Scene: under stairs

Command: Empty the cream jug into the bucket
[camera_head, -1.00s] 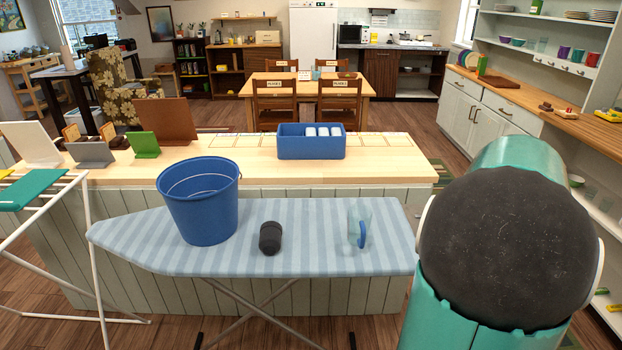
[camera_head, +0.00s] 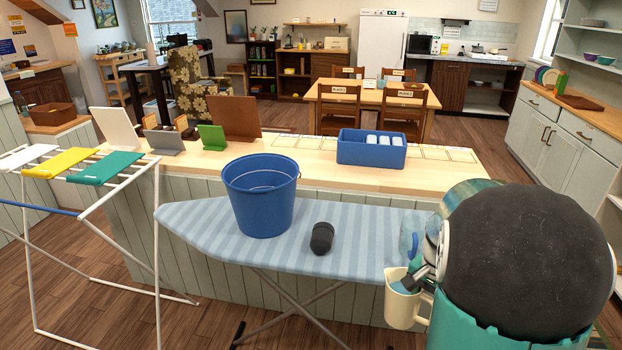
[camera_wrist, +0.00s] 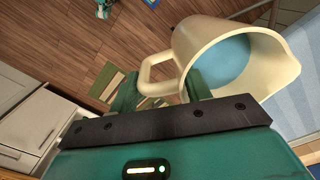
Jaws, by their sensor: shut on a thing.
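The cream jug (camera_head: 399,310) is at the lower right of the head view, just off the ironing board's right end. Something light blue shows inside it in both views. In the wrist view the jug (camera_wrist: 190,42) is large, its mouth facing right and its handle toward the fingers. My gripper (camera_head: 416,281) is shut on the jug at the handle side; its fingers also show in the wrist view (camera_wrist: 162,88). The blue bucket (camera_head: 258,208) stands upright on the ironing board, left of the jug and well apart from it. Its bottom is hidden.
The striped ironing board (camera_head: 355,240) also bears a dark cup (camera_head: 322,238) lying between bucket and jug, and a clear blue-handled pitcher (camera_head: 408,240) partly behind my arm. Behind is a counter with a blue bin (camera_head: 371,149). A drying rack (camera_head: 95,170) stands left.

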